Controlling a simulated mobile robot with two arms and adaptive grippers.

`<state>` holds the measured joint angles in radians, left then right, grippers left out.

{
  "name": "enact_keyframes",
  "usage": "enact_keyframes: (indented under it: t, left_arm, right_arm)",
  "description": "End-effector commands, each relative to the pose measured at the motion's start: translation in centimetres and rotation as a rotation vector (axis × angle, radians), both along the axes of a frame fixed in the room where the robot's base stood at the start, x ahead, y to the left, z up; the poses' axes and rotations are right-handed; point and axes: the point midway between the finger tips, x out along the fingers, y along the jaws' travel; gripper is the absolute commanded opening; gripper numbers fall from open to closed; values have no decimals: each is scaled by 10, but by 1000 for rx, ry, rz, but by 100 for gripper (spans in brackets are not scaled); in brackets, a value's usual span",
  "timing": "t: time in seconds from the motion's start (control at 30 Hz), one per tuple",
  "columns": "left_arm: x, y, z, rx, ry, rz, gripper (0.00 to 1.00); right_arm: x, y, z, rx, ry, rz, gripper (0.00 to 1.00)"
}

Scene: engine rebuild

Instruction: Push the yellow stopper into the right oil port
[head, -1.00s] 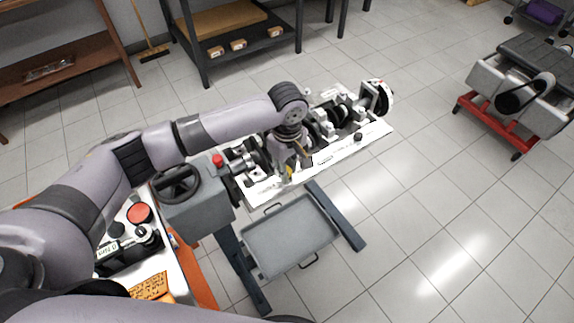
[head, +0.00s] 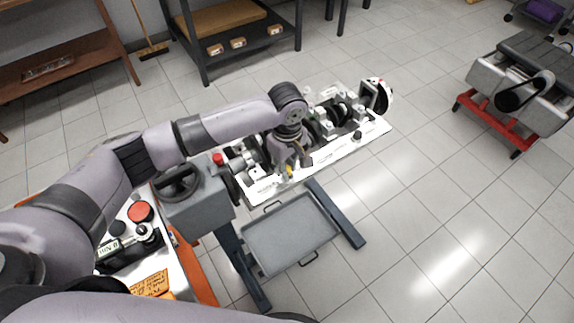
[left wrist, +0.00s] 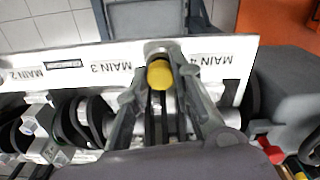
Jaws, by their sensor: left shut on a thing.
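The yellow stopper (left wrist: 159,74) is between the fingertips of my left gripper (left wrist: 159,88) in the left wrist view. In the head view the stopper (head: 289,171) is a small yellow spot at the tips of my left gripper (head: 287,174). The gripper is shut on it over the white front rail (head: 328,153) of the engine. A grey round fitting (left wrist: 154,47) sits in the rail between the MAIN 3 and MAIN 4 labels, just beyond the stopper. I cannot tell whether the stopper touches it; the stopper's lower end is hidden. My right gripper is out of view.
The crankshaft (left wrist: 90,120) and its bearing caps lie behind the rail. A dark knob (head: 357,135) stands farther along the rail. A grey gearbox with a handwheel (head: 177,183) is left of the engine. A grey tray (head: 290,236) hangs below.

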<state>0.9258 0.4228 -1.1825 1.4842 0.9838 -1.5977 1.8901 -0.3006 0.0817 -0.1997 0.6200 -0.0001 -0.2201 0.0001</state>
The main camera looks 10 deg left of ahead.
Motion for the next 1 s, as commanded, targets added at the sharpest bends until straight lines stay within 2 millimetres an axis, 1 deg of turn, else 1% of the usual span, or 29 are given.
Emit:
enact_keyframes:
  t: [0.73,0.77,0.9,1.0]
  left_arm:
    - [0,0,-12,0,1,0,9]
    - [0,0,-12,-1,1,0,23]
    - [0,0,-12,0,1,0,32]
    - [0,0,-12,0,1,0,32]
  right_arm:
    - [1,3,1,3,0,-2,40]
    - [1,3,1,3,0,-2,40]
    - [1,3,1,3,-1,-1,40]
    - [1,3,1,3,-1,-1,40]
